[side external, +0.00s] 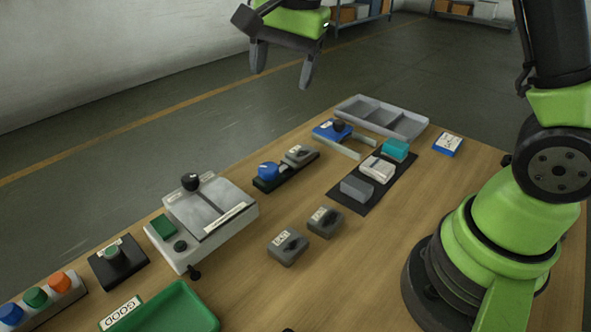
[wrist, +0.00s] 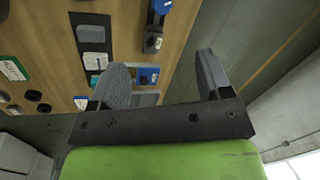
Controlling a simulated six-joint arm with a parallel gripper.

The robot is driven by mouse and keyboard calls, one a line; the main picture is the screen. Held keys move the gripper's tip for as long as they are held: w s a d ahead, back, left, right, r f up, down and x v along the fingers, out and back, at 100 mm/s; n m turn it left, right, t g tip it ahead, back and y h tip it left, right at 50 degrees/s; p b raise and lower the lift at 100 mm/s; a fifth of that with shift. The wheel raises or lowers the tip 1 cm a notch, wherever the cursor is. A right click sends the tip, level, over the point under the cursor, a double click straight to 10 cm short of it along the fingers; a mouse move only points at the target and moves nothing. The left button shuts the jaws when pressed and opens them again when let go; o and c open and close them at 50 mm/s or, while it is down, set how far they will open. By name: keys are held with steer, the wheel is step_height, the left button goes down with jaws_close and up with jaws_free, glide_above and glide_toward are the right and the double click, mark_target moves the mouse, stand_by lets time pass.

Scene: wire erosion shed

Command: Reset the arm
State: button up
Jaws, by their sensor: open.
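My gripper (side external: 282,76) is raised in the air beyond the far edge of the table in the side external view. Its two fingers hang apart with nothing between them. The wrist view shows the same two grey fingers (wrist: 161,72) spread wide, with the table's edge and the floor behind them. No object touches the fingers in either view.
The wooden table (side external: 375,235) carries a white device (side external: 233,202), a black mat (side external: 361,205) with several blocks, a grey divided tray (side external: 420,128), two labelled grey blocks (side external: 281,257) and a green tray (side external: 180,305). Open floor surrounds the gripper. Shelves stand far behind.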

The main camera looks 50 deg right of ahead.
steer(key=s+r+n+t, duration=0.2)
steer(key=s+r+n, duration=0.1)
steer(key=s, duration=0.7)
steer(key=s+a+r+n+t+y, duration=0.1)
steer(key=s+r+n+t, duration=0.2)
steer(key=s+n, duration=0.3)
steer(key=s, duration=0.4)
steer(key=shift+s+r, duration=0.15)
steer(key=shift+s, duration=0.15)
